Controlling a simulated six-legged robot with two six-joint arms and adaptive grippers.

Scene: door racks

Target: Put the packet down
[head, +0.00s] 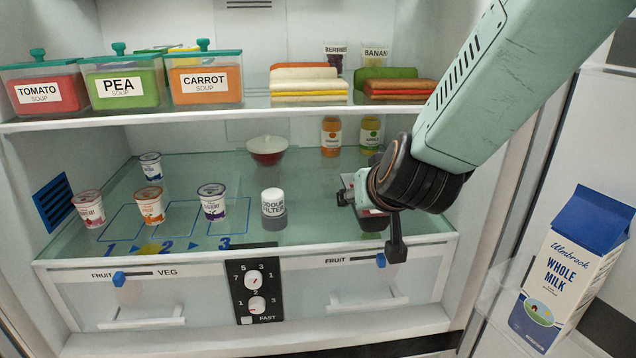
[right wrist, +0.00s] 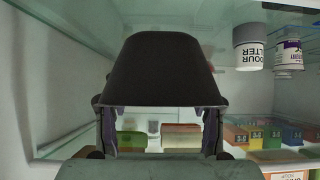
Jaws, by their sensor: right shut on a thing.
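My right gripper (head: 362,197) is at the right side of the glass shelf, with its arm coming in from the upper right. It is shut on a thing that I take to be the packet. In the head view the gripper hides most of it; a small reddish and dark part (head: 374,220) shows just below, near the shelf's front edge. In the right wrist view a large dark tapered shape (right wrist: 165,65) stands between the fingers (right wrist: 160,125); its label is not visible. I cannot tell whether the packet touches the glass shelf (head: 330,225). My left gripper is not in view.
An odour filter (head: 273,207) stands left of the gripper. Several yoghurt pots (head: 211,201) stand farther left by numbered outlines. The upper shelf (head: 240,114) is above; a milk carton (head: 566,270) is at the right.

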